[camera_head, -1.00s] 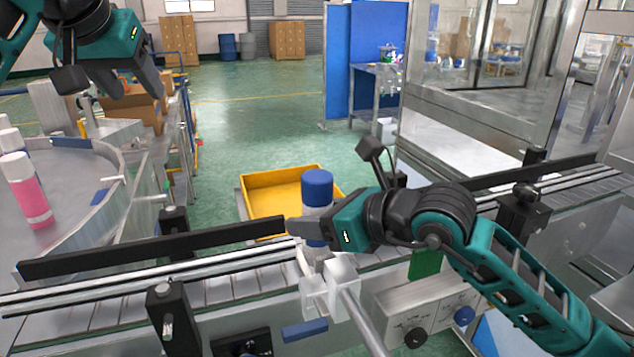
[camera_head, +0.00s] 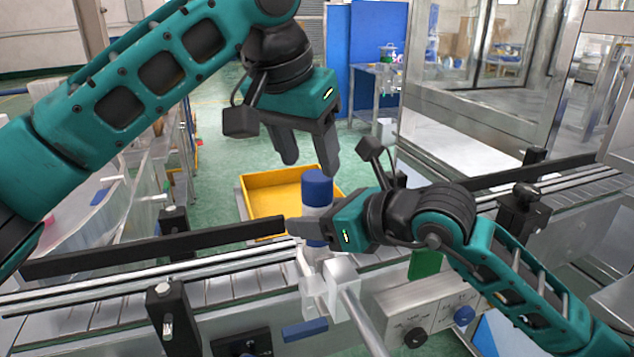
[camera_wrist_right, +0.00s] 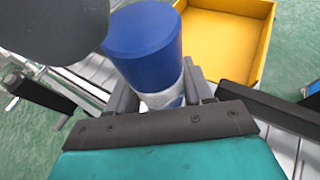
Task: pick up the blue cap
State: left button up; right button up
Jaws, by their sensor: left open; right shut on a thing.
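The blue cap (camera_head: 317,187) sits upright on top of a white and blue can (camera_head: 316,224) over the conveyor. The cap also shows large in the right wrist view (camera_wrist_right: 145,42). My right gripper (camera_head: 308,228) is shut on the can below the cap, with its fingers on either side of the can (camera_wrist_right: 166,97). My left gripper (camera_head: 312,162) is open and empty, pointing down just above the cap, its fingertips apart from it. The lower part of the can is partly hidden by the right gripper and the guide rail.
A yellow tray (camera_head: 262,206) stands behind the conveyor (camera_head: 215,292). A black guide rail (camera_head: 150,248) runs along the conveyor. A white fixture with a metal rod (camera_head: 341,283) is in front of the can. A blue partition (camera_head: 375,55) stands farther back.

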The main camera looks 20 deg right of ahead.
aim_at(318, 174)
pick_arm(q)
jog(key=x, duration=0.5)
jog(key=shift+w+d, duration=0.15)
jog(key=shift+d, duration=0.15)
jog(key=c, duration=0.8)
